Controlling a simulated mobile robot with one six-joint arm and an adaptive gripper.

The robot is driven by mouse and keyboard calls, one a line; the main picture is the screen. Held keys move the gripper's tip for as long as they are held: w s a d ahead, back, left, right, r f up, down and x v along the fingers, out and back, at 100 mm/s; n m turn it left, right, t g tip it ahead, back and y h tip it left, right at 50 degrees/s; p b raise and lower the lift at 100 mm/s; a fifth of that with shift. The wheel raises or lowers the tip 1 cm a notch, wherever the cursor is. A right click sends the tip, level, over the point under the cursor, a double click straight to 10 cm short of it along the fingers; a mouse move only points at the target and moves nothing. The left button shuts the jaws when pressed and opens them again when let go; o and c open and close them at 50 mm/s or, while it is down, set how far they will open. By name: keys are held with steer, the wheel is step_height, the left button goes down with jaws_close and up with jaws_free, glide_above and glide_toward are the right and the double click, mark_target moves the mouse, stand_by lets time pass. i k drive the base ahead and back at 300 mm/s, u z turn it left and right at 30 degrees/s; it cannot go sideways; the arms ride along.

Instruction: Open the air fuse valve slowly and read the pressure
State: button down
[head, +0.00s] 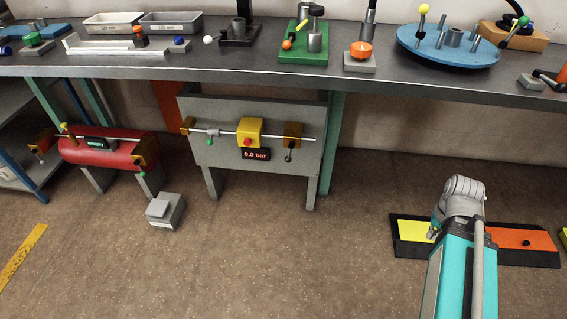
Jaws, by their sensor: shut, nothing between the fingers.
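A grey panel (210,153) stands below the bench. A thin pipe (270,137) runs across it, with a yellow box (249,127) bearing a red button (248,142) at its middle. A display (256,155) under the box reads 0.0 bar. A small pale valve-like fitting (213,134) sits on the pipe left of the box. A brown-gold block (292,130) with a dark-knobbed lever hanging down is at the right. No label shows which part is the air fuse valve. My gripper is not visible; my arm is at the lower right, apart from the panel.
A red tank (110,152) with a small green-lit display stands left of the panel. A grey block (165,211) lies on the floor before them. A black-edged mat (408,250) with coloured patches is beside my arm. The middle floor is clear. The bench (350,82) overhangs the panel.

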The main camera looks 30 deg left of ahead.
mark_target(288, 158)
steer(key=u, duration=0.05)
steer(key=k, duration=1.1)
steer(key=u, duration=1.6)
steer(key=i, duration=1)
steer(key=u, duration=0.05)
